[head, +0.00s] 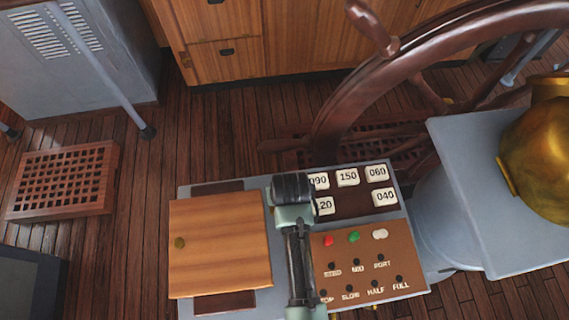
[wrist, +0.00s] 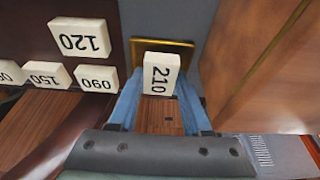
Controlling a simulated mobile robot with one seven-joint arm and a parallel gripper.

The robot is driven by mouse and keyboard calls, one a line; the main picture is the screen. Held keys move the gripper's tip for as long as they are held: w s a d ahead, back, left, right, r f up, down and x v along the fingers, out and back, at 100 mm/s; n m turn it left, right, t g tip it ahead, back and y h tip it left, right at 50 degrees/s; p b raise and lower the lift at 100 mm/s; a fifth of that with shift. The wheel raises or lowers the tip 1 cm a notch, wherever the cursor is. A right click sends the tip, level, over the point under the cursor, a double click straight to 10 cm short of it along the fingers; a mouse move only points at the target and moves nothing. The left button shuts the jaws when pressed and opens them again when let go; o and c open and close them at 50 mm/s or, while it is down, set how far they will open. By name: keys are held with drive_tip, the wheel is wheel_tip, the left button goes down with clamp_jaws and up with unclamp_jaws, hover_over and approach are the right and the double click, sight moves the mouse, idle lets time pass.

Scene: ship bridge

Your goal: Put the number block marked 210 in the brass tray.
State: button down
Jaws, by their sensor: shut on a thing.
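The white number block marked 210 (wrist: 161,74) is between the two blue fingers of my gripper (wrist: 158,98) in the wrist view, its number turned sideways. My gripper is shut on it. The brass tray (wrist: 188,45) shows just beyond the block in the wrist view, partly covered by it; I cannot tell whether the block touches the tray. In the head view my gripper (head: 292,188) is over the console, between the wooden panel and the dark block rack. The arm hides the held block and the tray there.
Other white blocks, 090 (head: 319,180), 150 (head: 347,177), 060 (head: 377,172), 120 (head: 324,205) and 040 (head: 384,197), sit in the dark rack. A wooden panel (head: 225,245) lies left. A brown peg board (head: 370,275) is right. The ship's wheel (head: 345,100) rises behind.

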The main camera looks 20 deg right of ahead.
drive_tip(key=shift+f, duration=0.4)
drive_tip(key=shift+c, duration=1.7)
unclamp_jaws()
drive_tip(key=shift+r, duration=0.55)
drive_tip(key=v, duration=1.2)
drive_tip(key=shift+r, duration=0.1)
